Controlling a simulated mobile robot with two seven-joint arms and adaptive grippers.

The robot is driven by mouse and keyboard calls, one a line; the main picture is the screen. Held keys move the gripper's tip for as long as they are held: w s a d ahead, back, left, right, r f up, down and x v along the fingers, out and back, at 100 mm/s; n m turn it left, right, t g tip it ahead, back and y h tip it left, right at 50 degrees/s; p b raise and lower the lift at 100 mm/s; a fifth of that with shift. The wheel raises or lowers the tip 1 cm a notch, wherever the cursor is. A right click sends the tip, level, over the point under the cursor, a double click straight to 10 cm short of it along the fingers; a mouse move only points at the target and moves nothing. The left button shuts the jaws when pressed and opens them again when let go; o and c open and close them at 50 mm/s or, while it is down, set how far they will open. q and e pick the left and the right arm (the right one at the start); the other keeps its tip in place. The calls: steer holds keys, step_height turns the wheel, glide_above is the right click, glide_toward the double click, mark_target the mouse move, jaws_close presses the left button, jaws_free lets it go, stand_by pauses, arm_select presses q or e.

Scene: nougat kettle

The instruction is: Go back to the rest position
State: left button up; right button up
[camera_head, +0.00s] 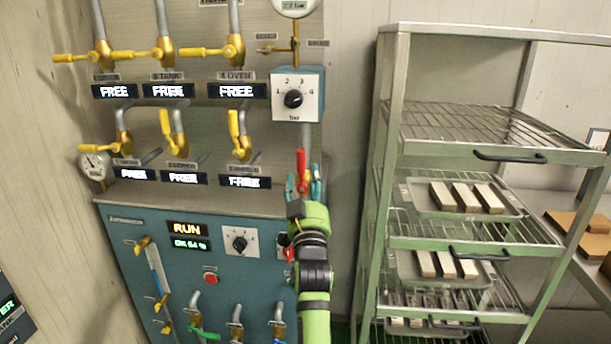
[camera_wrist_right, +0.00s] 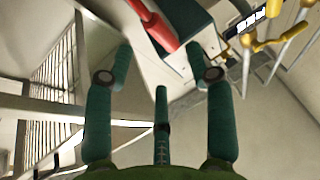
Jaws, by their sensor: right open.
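My right gripper (camera_head: 304,182) is raised in front of the right side of the kettle panel, with its teal fingers spread. In the right wrist view the gripper (camera_wrist_right: 158,60) is open, with nothing between its fingers. A red lever (camera_head: 301,160) stands upright just below the selector dial box, in line with the fingertips. In the right wrist view the red lever (camera_wrist_right: 158,25) lies beyond the fingers; whether a finger touches it I cannot tell. My left gripper is in neither view.
The teal kettle cabinet (camera_head: 143,262) has yellow-handled valves above and several small taps on its front. A dial box (camera_head: 297,107) is close above my right gripper. A green rack (camera_head: 392,130) with trays of pale bars stands to the right. A side table holds brown boxes (camera_head: 570,232).

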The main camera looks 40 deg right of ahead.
steer(key=shift+w+f, duration=0.1)
stand_by(0.4)
